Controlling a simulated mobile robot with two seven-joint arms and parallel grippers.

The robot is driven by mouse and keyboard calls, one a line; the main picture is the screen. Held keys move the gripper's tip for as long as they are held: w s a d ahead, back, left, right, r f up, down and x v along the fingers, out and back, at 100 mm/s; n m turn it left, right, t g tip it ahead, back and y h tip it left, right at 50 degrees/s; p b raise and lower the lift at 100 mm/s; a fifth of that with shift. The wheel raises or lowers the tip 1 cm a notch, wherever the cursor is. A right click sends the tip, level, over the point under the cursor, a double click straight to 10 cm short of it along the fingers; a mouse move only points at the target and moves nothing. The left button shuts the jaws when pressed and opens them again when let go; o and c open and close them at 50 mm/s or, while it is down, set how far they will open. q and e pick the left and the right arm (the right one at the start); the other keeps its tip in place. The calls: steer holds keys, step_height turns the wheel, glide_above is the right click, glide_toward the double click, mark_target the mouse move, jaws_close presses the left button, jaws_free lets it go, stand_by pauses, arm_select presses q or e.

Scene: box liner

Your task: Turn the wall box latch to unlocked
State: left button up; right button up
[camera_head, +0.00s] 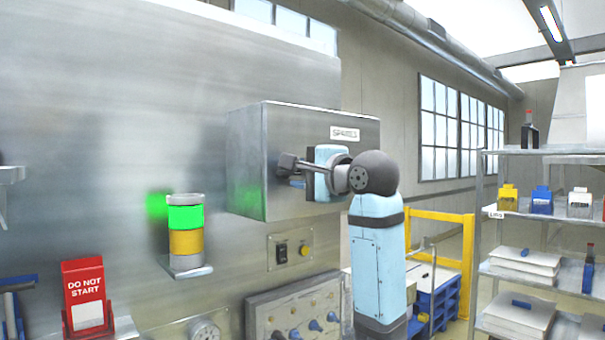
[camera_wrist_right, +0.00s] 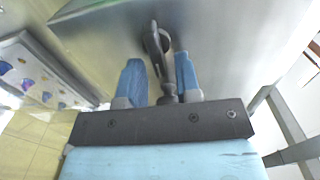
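The grey metal wall box (camera_head: 290,130) has a SPARES label and is mounted on the metal wall panel. In the right wrist view, its dark latch (camera_wrist_right: 158,42) sticks out from the box face, with a rounded end. My right gripper (camera_wrist_right: 157,68) is open, with one blue finger on each side of the latch. A gap shows on the left of the latch; I cannot tell whether the right finger touches it. In the head view my right gripper (camera_head: 298,168) is at the box front and largely hides the latch. My left gripper is not in view.
A lit green and yellow stack light (camera_head: 186,242) stands below left of the box. A switch plate (camera_head: 291,251) and a knob panel (camera_head: 295,312) are below. A red DO NOT START sign (camera_head: 84,285) is lower left. Shelves (camera_head: 545,150) stand at right.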

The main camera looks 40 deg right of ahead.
steer(key=shift+s, duration=0.1)
steer(key=s+d+b, duration=0.1)
steer(key=s+b, duration=0.1)
steer(key=s, duration=1.1)
steer(key=shift+s+b, duration=0.3)
